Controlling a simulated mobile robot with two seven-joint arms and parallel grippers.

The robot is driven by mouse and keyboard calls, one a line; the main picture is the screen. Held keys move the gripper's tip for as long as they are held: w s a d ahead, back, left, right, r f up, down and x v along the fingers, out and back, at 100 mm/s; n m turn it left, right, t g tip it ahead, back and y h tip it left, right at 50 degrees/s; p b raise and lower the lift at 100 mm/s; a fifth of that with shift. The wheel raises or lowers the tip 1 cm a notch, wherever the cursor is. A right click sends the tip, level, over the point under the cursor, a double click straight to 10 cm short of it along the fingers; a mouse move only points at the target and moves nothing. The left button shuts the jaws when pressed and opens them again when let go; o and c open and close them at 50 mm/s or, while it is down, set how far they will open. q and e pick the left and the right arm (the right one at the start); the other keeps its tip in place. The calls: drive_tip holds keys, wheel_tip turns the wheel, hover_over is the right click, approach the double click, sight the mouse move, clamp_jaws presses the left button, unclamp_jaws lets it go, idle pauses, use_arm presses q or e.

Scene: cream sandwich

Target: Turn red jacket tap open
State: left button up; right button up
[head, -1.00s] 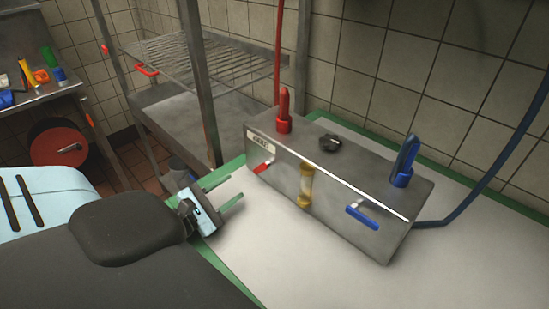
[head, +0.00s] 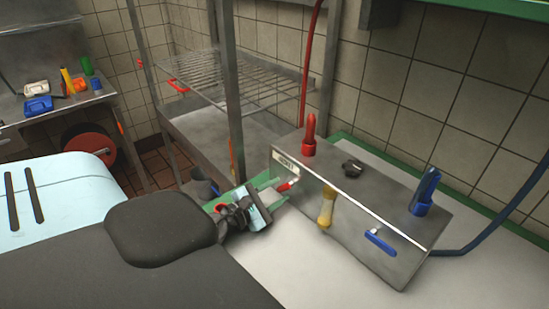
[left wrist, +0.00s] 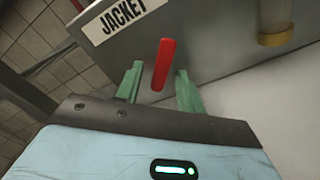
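The red jacket tap handle (head: 287,185) is on the front of a grey metal box (head: 345,215), below a white label (head: 286,160). In the left wrist view the red handle (left wrist: 163,64) stands nearly upright, tilted slightly, under the label reading JACKET (left wrist: 125,15). My left gripper (head: 278,187) is at the handle. In the left wrist view its green fingers (left wrist: 160,88) are apart, one on each side of the handle's lower end, with gaps showing. My right gripper is not in view.
A blue tap handle (head: 381,242) and a yellow fitting (head: 326,208) are on the same box front. Red (head: 309,135) and blue (head: 425,192) hose fittings stand on top. A wire rack (head: 215,80) stands behind. The pale tabletop (head: 280,258) before the box is clear.

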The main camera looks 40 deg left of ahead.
use_arm(q)
drive_tip(key=shift+w+d, duration=0.1)
drive_tip(key=shift+w, duration=0.35)
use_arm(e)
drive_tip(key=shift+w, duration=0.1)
use_arm(q)
drive_tip(key=shift+c, duration=0.2)
clamp_jaws()
